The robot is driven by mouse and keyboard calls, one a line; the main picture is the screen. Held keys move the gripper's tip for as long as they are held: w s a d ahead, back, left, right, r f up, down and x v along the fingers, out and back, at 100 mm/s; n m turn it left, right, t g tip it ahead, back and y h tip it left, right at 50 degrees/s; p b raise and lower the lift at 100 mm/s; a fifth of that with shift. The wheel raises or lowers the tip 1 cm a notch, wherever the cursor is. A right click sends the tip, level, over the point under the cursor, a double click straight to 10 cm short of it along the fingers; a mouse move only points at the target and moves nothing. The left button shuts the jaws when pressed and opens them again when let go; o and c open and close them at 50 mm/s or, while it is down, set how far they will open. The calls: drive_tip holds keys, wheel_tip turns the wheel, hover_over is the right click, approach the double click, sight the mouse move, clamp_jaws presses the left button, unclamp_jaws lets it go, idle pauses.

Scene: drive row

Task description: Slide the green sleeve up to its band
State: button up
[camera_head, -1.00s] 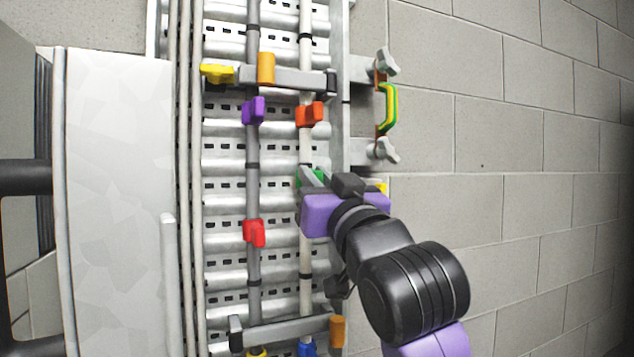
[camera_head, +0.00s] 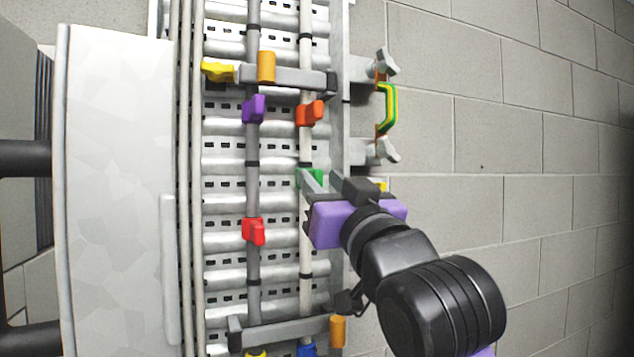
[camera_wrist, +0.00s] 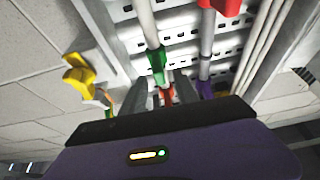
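The green sleeve (camera_head: 303,178) sits on the right pale rod (camera_head: 306,240), partly hidden by my gripper. A dark band (camera_head: 306,165) circles the rod right at the sleeve's upper end; I cannot tell whether they touch. My gripper (camera_head: 318,183) is just right of and below the sleeve, its grey fingers reaching toward it. In the wrist view the green sleeve (camera_wrist: 158,64) shows beyond and between the fingertips. The two fingers (camera_wrist: 160,88) stand apart there, with visible gaps, and hold nothing.
An orange-red sleeve (camera_head: 309,113) is higher on the same rod. Purple (camera_head: 253,110) and red (camera_head: 253,232) sleeves are on the left rod. Grey crossbars (camera_head: 290,78) span the rods above and below. A green-yellow handle (camera_head: 388,108) is on the right; bare block wall lies beyond.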

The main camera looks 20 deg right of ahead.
drive_tip(key=b+v, duration=0.1)
drive_tip(key=v, duration=0.3)
drive_tip(key=shift+s, duration=0.25)
